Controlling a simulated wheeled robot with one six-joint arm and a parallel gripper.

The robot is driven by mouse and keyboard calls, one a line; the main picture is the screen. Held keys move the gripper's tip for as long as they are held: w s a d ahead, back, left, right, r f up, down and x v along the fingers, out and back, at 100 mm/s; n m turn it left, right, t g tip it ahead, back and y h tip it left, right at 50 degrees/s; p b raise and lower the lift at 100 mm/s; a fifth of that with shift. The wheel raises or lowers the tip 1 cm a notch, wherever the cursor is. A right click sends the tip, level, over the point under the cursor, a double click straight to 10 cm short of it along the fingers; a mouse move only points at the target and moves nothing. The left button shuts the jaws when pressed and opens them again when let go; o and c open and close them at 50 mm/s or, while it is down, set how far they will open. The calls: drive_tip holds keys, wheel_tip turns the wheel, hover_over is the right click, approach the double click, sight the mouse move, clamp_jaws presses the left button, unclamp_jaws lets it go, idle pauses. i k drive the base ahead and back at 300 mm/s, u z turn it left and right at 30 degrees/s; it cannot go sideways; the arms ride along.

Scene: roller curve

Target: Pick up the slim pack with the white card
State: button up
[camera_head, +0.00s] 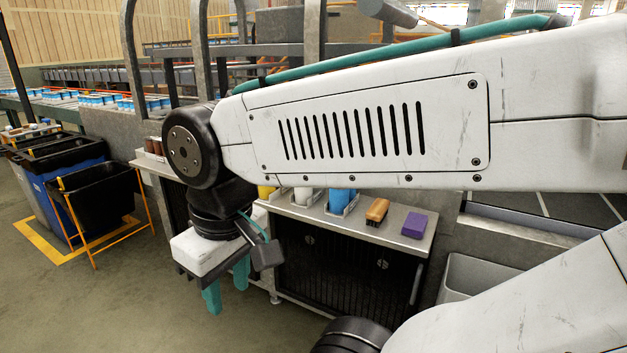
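I cannot make out a slim pack with a white card in this view. Part of the bench is hidden behind my arm. My gripper (226,287) hangs down left of centre, in front of the bench (412,247). Its two teal fingers are apart, and I see nothing between them. The fingertips are over the floor, clear of the bench top.
The bench top holds a purple block (415,226), a brown brush (377,211), a blue cylinder (342,201), a white cup (302,196) and a yellow item (266,191). Dark bins (98,198) stand at left. Open floor (130,310) lies in front.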

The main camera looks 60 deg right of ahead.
sight(304, 197)
drive_tip(key=z, duration=0.85)
drive_tip(key=i, duration=1)
drive_tip(key=z, duration=0.9)
